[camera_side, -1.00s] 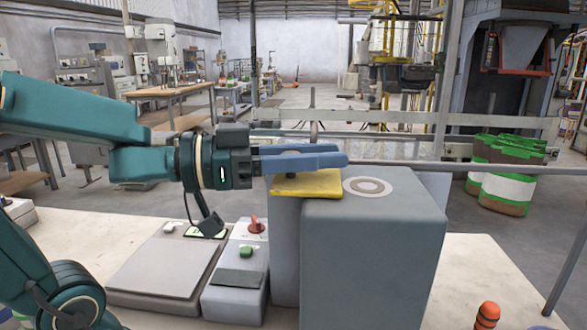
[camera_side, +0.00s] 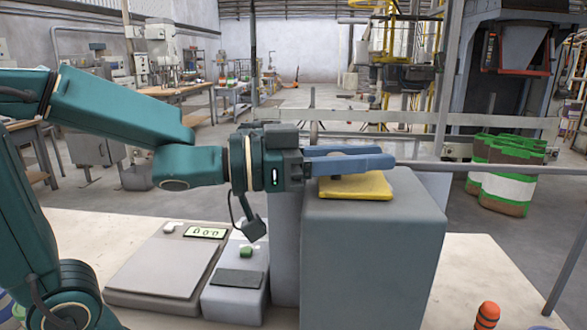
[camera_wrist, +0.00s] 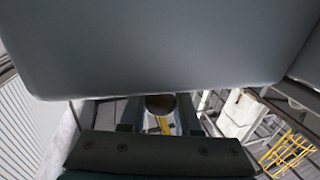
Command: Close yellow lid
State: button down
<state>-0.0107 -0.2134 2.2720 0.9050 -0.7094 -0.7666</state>
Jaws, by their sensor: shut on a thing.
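The yellow lid (camera_side: 360,188) is a flat slab over the top of the large grey box (camera_side: 372,262). The box's round opening is hidden under it. My gripper (camera_side: 388,161) has blue fingers that reach level to the right just above the lid. It is shut on the lid's dark knob (camera_side: 338,178), which shows between the fingers in the wrist view (camera_wrist: 160,104). A little yellow shows below the knob there. I cannot tell whether the lid rests fully on the box or hangs slightly above it.
A grey control box with a green button (camera_side: 247,252) stands left of the large box, beside a scale plate (camera_side: 165,265) with a lit display (camera_side: 205,232). An orange knobbed thing (camera_side: 487,314) is at the front right.

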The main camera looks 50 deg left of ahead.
jog(key=shift+w+d+r, duration=0.1)
jog(key=shift+w+d, duration=0.7)
jog(key=c, duration=0.6)
grip_release()
jog(key=shift+v, duration=2.6)
